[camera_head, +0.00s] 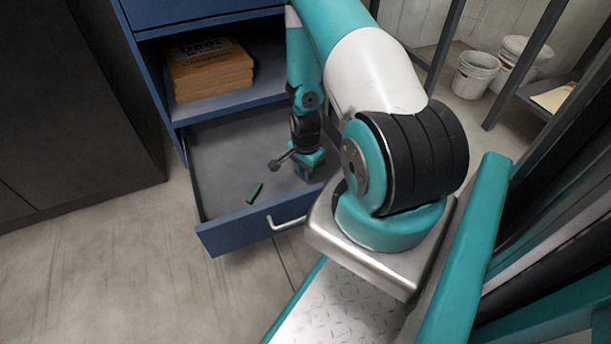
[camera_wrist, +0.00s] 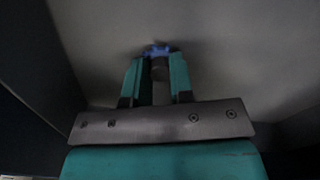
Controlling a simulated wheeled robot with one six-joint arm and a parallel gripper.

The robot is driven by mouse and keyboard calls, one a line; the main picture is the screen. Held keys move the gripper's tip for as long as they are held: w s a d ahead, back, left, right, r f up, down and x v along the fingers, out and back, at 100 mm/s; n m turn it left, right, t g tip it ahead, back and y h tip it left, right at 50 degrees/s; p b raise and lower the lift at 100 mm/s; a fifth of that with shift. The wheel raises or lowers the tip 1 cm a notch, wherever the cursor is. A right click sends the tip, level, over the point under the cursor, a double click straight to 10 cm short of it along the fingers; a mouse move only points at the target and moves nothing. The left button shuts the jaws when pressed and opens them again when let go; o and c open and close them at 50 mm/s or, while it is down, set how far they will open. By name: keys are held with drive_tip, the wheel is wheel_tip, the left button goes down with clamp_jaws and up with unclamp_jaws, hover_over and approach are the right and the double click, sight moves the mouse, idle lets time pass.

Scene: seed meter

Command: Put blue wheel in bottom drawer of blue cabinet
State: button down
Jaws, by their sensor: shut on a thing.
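The blue cabinet (camera_head: 171,85) stands at the upper left in the head view. Its bottom drawer (camera_head: 236,230) is pulled open. My gripper (camera_head: 306,177) points down inside the drawer space, toward its right side. In the wrist view my gripper (camera_wrist: 158,70) is shut on a small blue thing, the blue wheel (camera_wrist: 160,49), at its fingertips. The wheel is mostly hidden by the fingers there, and I cannot make it out in the head view. Whether it touches the drawer floor I cannot tell.
A small green object (camera_head: 254,193) lies in the drawer near its front. A stack of boxes (camera_head: 208,72) sits on the shelf above. A dark cabinet (camera_head: 66,115) stands at the left. White buckets (camera_head: 475,74) stand at the back right. The drawer's left part is bare.

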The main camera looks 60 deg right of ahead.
drive_tip(key=shift+f, duration=0.5)
drive_tip(key=shift+f, duration=0.2)
drive_tip(key=c, duration=1)
unclamp_jaws()
drive_tip(key=shift+r, duration=0.15)
